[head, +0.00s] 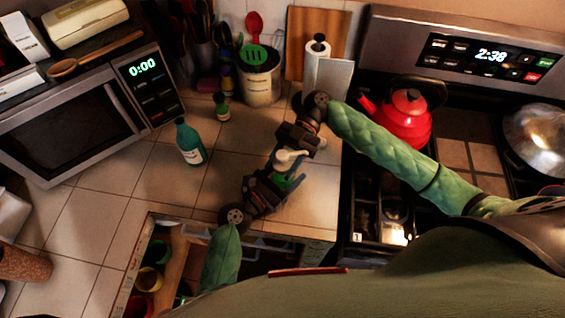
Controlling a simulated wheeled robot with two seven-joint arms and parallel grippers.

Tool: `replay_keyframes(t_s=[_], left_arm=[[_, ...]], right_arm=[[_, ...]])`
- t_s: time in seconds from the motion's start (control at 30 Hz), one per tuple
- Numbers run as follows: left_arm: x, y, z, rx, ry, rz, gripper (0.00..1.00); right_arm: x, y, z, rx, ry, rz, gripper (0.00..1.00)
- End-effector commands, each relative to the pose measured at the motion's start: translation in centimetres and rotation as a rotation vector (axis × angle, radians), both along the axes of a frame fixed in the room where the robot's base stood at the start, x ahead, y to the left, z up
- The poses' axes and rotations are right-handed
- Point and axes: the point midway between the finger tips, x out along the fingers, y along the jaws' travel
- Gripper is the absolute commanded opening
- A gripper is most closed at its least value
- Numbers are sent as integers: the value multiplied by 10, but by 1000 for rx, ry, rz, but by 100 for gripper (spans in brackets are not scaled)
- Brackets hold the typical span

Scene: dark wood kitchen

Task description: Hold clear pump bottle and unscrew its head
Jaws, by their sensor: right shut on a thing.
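The pump bottle is mostly hidden between my two grippers above the tiled counter. Its white pump head (288,158) shows at the top, and a small greenish part of its body (284,183) shows below. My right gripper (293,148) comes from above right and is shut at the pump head. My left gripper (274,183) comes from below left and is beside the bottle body. Its fingers are dark and overlap the bottle, so I cannot tell whether they are closed on it. Whether head and body are joined is hidden.
A teal bottle (189,142) and a small green-topped bottle (221,107) stand to the left on the counter. A utensil crock (259,80) and paper towel holder (316,62) are behind. The stove with a red kettle (404,121) is right. An open drawer (150,255) is at the front.

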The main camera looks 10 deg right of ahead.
Motion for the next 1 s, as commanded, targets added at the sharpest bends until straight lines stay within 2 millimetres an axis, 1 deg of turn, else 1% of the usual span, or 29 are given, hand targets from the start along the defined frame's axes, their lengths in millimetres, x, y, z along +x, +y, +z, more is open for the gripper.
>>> replay_keyframes(t_s=[0.1,0.2,0.3,0.5,0.53,0.6,0.63,1.0], left_arm=[[0,0,1,-1,-1,0,34],[0,0,1,-1,-1,0,34],[0,0,1,-1,-1,0,34],[0,0,1,-1,-1,0,34],[0,0,1,-1,-1,0,34],[0,0,1,-1,-1,0,34],[0,0,1,-1,-1,0,34],[0,0,1,0,0,0,34]], right_arm=[[1,0,0,-1,-2,106,17],[1,0,0,0,-1,171,17],[0,0,0,0,0,200,17],[0,-1,0,-1,1,202,17],[0,-1,0,-1,0,201,46],[0,-1,0,-1,1,201,60],[0,-1,0,-1,1,201,62],[2,-2,1,-2,0,199,62]])
